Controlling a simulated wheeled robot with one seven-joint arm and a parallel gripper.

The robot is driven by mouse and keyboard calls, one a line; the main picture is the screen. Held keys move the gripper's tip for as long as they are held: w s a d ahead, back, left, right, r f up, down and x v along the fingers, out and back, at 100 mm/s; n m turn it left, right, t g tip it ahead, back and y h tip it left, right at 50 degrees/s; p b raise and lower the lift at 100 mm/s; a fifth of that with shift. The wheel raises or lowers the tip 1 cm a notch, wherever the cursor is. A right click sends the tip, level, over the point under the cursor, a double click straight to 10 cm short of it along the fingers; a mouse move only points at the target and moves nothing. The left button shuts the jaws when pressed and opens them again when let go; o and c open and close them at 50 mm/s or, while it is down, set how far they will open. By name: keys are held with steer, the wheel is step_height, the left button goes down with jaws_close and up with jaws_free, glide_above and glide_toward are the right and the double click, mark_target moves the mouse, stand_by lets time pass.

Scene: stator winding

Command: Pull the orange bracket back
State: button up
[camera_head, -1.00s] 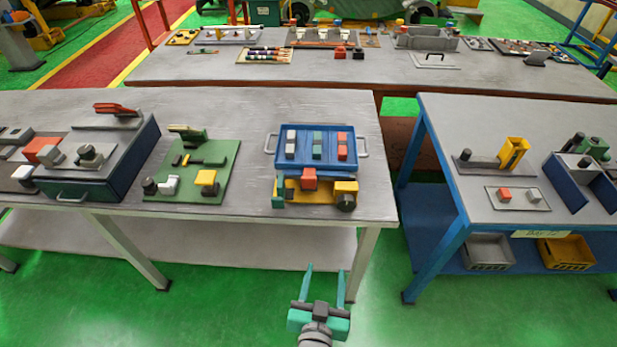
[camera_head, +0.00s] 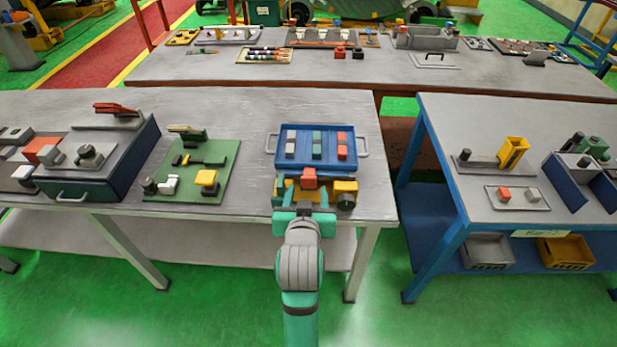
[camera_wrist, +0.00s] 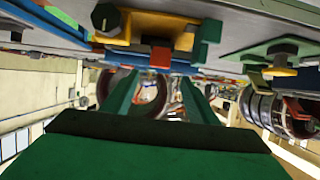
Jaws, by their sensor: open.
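The orange bracket (camera_head: 292,190) sits at the front edge of the left table, just in front of the blue tray. In the wrist view the bracket (camera_wrist: 150,28) appears across the top, with the red block (camera_wrist: 161,57) between the directions of my two spread fingers (camera_wrist: 160,92). The fingers look empty; whether they touch anything I cannot tell.
The blue tray (camera_head: 270,150) with coloured blocks stands right behind the bracket. A green board (camera_head: 226,165) with parts lies to the left. A blue-legged table (camera_head: 450,130) stands to the right, across a gap. Bare tabletop lies between the board and tray.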

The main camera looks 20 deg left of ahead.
mark_target(308, 179)
steer(key=x, duration=1)
